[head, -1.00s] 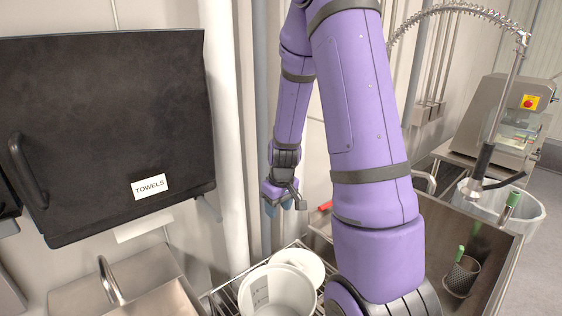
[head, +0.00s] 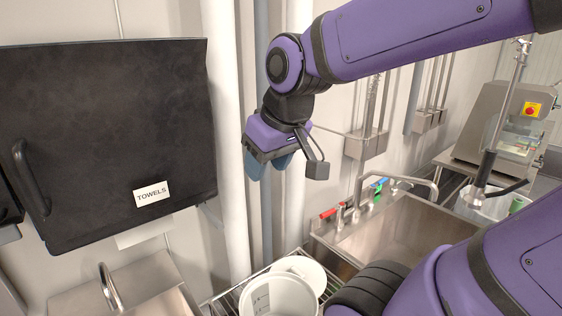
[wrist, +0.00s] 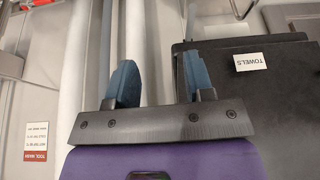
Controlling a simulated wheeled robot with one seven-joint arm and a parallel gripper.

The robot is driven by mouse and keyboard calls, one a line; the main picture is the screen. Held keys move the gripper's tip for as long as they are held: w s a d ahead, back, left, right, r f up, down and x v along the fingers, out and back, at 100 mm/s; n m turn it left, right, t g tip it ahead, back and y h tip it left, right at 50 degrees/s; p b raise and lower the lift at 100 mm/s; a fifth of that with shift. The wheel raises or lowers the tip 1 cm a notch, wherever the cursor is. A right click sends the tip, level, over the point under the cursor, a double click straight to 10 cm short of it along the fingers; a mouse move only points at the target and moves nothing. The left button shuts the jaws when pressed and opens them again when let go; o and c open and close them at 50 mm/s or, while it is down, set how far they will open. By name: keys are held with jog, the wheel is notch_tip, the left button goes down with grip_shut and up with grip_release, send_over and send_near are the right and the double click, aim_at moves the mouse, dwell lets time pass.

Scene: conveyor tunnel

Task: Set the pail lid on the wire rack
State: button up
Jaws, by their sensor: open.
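A white round lid (head: 313,272) shows in the head view just behind and right of the white pail (head: 279,300), which hides part of it. It appears to lie on the wire rack (head: 233,294), apart from my gripper; the exact contact is hidden. The rack shows as thin metal bars around the pail. My gripper (head: 268,168), with blue fingers, is raised well above the pail and lid, near the wall pipes. In the wrist view the fingers (wrist: 158,70) are spread with nothing between them.
A black cabinet (head: 110,130) marked TOWELS hangs at the left. A steel sink (head: 400,240) with red and blue tap handles is right of the rack. A small basin with a faucet (head: 110,288) is at the lower left. Vertical pipes (head: 222,130) run behind my gripper.

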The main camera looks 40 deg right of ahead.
jog(key=shift+t, duration=0.3)
jog(key=s, duration=0.1)
jog(key=s+r, duration=0.1)
jog(key=s, duration=0.1)
jog(key=s+a+r, duration=0.1)
jog(key=shift+s, duration=0.35)
